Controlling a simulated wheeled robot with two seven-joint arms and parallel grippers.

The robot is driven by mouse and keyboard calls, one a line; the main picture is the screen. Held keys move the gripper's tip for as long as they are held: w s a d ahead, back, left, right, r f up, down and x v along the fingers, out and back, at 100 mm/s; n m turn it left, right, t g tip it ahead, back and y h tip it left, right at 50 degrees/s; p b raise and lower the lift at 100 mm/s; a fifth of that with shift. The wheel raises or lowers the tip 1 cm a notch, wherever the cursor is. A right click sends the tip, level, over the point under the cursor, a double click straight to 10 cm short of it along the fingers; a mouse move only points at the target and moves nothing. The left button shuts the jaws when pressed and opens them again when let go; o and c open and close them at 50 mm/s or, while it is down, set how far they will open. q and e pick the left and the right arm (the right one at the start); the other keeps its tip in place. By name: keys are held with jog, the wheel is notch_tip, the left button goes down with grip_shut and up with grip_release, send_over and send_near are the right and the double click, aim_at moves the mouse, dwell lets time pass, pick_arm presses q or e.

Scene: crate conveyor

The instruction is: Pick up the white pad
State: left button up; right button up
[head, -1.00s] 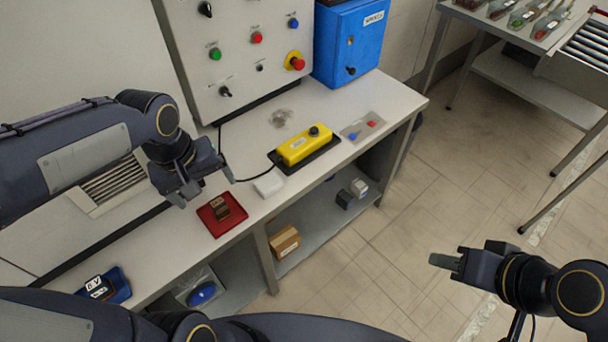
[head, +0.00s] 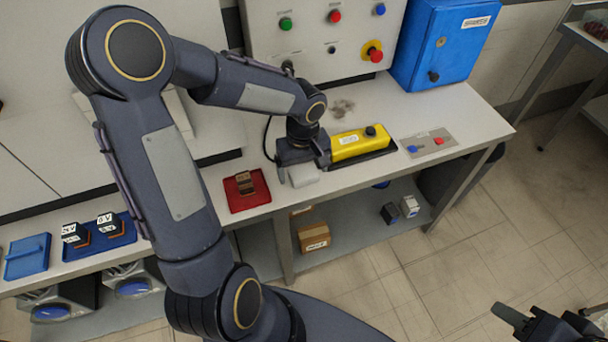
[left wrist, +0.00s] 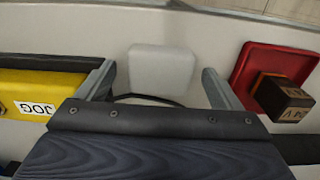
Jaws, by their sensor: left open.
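The white pad (head: 303,175) lies on the light bench top between the red tray and the yellow pendant. In the left wrist view the pad (left wrist: 161,70) shows as a pale rounded block between and just beyond my open fingers. My left gripper (head: 302,170) is above the pad, open and empty; it also shows in the left wrist view (left wrist: 157,85). Whether the fingers reach down beside the pad is hard to tell. My right gripper (head: 508,318) is at the lower right, over the floor, away from the bench; its jaw opening is unclear.
The red tray (head: 262,196) with a brown block sits left of the pad. The yellow pendant (head: 360,145) with its cable lies right. A control panel (head: 320,30) and blue cabinet (head: 440,50) stand behind. Blue trays (head: 28,262) are at the far left.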

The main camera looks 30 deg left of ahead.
pick_arm(q)
jog(key=shift+f, duration=0.4)
jog(key=shift+c, duration=0.2)
jog(key=c, duration=1)
jog(key=shift+r, duration=0.1)
jog(key=shift+r, duration=0.4)
notch_tip(320, 180, up, 3)
jog(key=shift+f+p, duration=0.2)
jog(key=shift+p, duration=0.15)
jog(key=s+d+r+p, duration=0.1)
jog(key=s+r, duration=0.8)
jog(key=s, duration=0.5)
jog(key=shift+r, duration=0.25)
